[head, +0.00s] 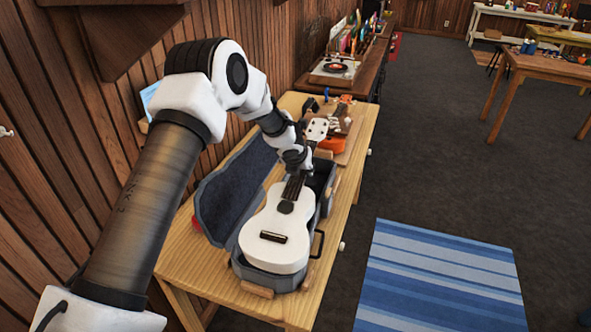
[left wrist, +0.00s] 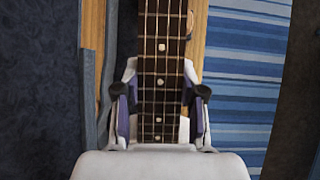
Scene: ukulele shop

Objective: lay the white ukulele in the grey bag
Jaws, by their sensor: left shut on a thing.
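The white ukulele (head: 275,232) is over the open grey bag (head: 235,195) on the wooden table in the head view. Its body is above the near part of the bag, and its neck points away toward the far end. My left gripper (head: 297,168) is shut on the ukulele's neck. In the left wrist view the fingers of my left gripper (left wrist: 160,105) stand on both sides of the dark fretboard (left wrist: 161,60). Whether the body touches the bag's floor cannot be told. My right gripper is not in view.
The bag's lid lies open to the left, near the plank wall (head: 60,140). An orange ukulele (head: 331,144) and small items lie at the table's far end. A blue striped rug (head: 440,280) covers the floor to the right. A turntable (head: 335,69) stands farther back.

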